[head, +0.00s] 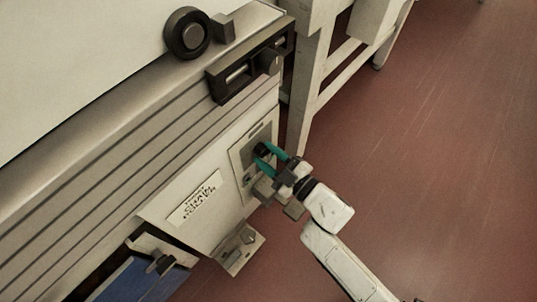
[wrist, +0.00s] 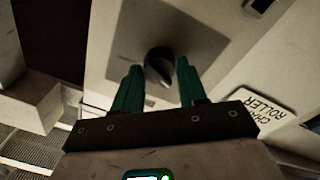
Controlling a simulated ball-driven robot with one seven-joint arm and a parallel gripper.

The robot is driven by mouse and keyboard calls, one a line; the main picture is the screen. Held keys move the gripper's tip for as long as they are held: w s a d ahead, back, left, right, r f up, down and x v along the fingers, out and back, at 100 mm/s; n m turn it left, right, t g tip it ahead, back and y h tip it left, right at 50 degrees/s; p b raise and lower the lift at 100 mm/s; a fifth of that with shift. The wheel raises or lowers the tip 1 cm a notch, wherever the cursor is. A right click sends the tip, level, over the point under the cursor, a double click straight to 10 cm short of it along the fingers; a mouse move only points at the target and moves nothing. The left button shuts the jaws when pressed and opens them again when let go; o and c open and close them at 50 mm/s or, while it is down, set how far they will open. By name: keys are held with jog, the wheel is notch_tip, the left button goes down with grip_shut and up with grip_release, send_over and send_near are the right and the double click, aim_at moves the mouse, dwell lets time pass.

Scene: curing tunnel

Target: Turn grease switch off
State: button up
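The switch is a dark round knob (wrist: 158,68) on a grey plate (wrist: 190,35) on the machine's pale side panel. In the head view the knob (head: 262,149) is partly hidden by my gripper (head: 268,158). My gripper has two green fingers. In the wrist view my gripper (wrist: 161,80) is open, with one finger on each side of the knob and gaps showing between. I cannot tell whether either finger touches it. No grease label is readable on the plate.
A label plate (head: 195,198) sits left of the switch plate; in the wrist view a label (wrist: 262,110) reads "CHAIN ROLLER". A bracket (head: 238,248) juts out below. A pale frame leg (head: 308,80) stands behind. Red floor (head: 430,150) is clear at right.

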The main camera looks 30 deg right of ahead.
jog(key=o, duration=0.4)
jog(key=p+v, duration=0.1)
jog(key=v, duration=0.9)
jog(key=shift+s+d+f, duration=0.1)
jog(key=shift+s, duration=0.3)
jog(key=d+f+m+g+h, duration=0.4)
jog(key=d+m+g+h, duration=0.3)
jog(key=d+m, duration=0.1)
jog(key=s+a+r+m+g+y, duration=0.1)
jog(key=s+a+m+g+y, duration=0.15)
jog(key=s+g, duration=0.75)
jog(key=shift+h, duration=0.35)
jog(key=r+p, duration=0.7)
jog(key=s+r+p, duration=0.1)
jog(key=r+p, duration=0.6)
jog(key=s+r+p, duration=0.1)
jog(key=r+p, duration=0.6)
jog(key=shift+s+a, duration=0.1)
jog(key=shift+a, duration=0.1)
